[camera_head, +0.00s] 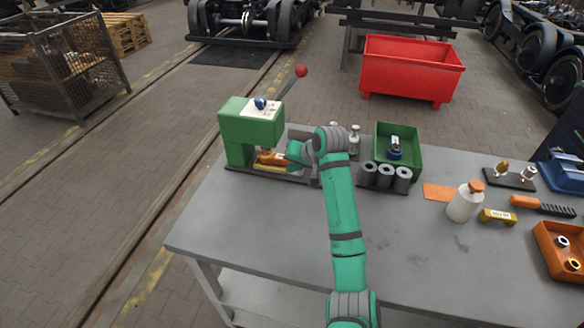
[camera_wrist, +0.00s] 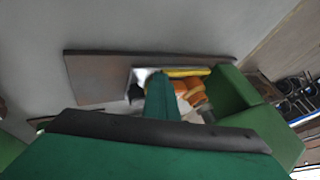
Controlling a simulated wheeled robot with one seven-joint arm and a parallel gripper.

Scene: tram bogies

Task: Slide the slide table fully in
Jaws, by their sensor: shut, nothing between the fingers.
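The green press (camera_head: 238,130) stands at the left back of the workbench, its lever with a red ball sticking up. Low in its opening lies what looks like the slide table, with a yellow edge (camera_head: 268,168) and an orange part (camera_head: 272,156) on it. In the wrist view, the slide table's pale metal end (camera_wrist: 139,76) and yellow edge (camera_wrist: 188,73) lie over a dark base plate (camera_wrist: 98,78). My gripper (camera_head: 292,154) is shut and empty, at the right of the press opening. Its green finger (camera_wrist: 160,92) is close to the pale end; contact cannot be told.
Grey rolls (camera_head: 385,176) and a green bin (camera_head: 412,158) stand to the right of my arm. A white bottle (camera_head: 464,204) and an orange tray (camera_head: 548,244) are farther right. The front left of the workbench (camera_head: 235,228) is clear.

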